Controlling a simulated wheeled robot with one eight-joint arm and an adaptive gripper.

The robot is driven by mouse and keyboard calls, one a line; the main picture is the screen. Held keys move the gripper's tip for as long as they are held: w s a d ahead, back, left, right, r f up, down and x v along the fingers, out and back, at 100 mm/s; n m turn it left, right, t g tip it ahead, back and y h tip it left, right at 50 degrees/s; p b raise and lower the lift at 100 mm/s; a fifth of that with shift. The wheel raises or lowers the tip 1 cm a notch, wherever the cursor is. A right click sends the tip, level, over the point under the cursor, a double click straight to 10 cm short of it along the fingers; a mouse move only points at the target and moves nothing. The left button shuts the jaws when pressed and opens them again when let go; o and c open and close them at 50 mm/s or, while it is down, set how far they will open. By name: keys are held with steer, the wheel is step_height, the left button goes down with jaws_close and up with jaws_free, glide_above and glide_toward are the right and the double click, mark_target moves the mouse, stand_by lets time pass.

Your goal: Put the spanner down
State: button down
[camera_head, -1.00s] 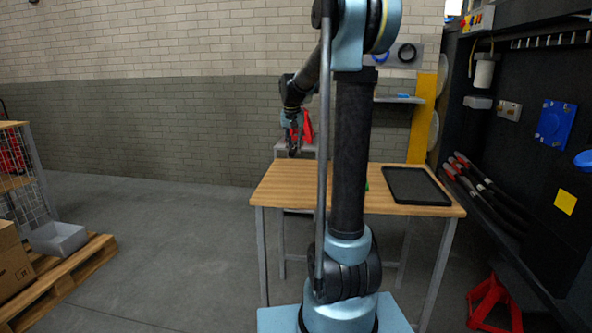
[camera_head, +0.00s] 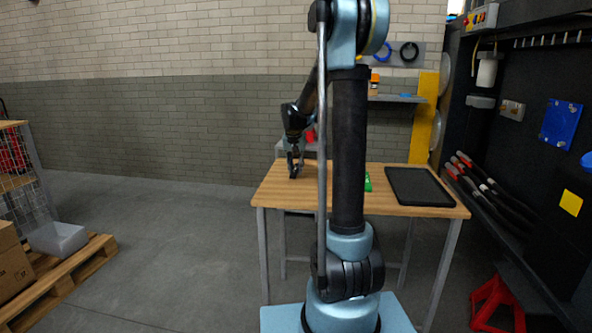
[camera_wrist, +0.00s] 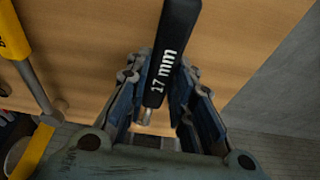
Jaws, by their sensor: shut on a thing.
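In the head view my gripper (camera_head: 294,172) is low over the left part of the wooden table (camera_head: 285,196). The spanner is too small to make out there. I cannot tell whether it touches the wood. Its far end is cut off by the wrist view's top edge.
A yellow-and-metal item (camera_wrist: 40,90) lies at the wrist view's left. On the table's right is a black tray (camera_head: 420,187); a green thing (camera_head: 368,183) sits partly behind my arm. A dark tool rack (camera_head: 520,150) stands at right. Bare wood lies around my gripper.

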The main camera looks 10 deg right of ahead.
steer(key=shift+f, duration=0.15)
steer(key=c, duration=1.4)
jaws_free()
steer(key=v, duration=1.2)
steer(key=s+d+f+n, duration=0.1)
steer(key=s+d+f, duration=0.15)
steer(key=s, duration=0.85)
steer(key=s+d+f+n, duration=0.1)
steer(key=s+f, duration=0.2)
steer(key=s, duration=0.8)
steer(key=s+f+n+y, duration=0.1)
steer(key=s+f, duration=1.2)
steer(key=s, duration=0.3)
steer(key=shift+s+d+n+g, duration=0.15)
steer(key=shift+s+n+g, duration=0.1)
steer(key=shift+n+g, duration=0.15)
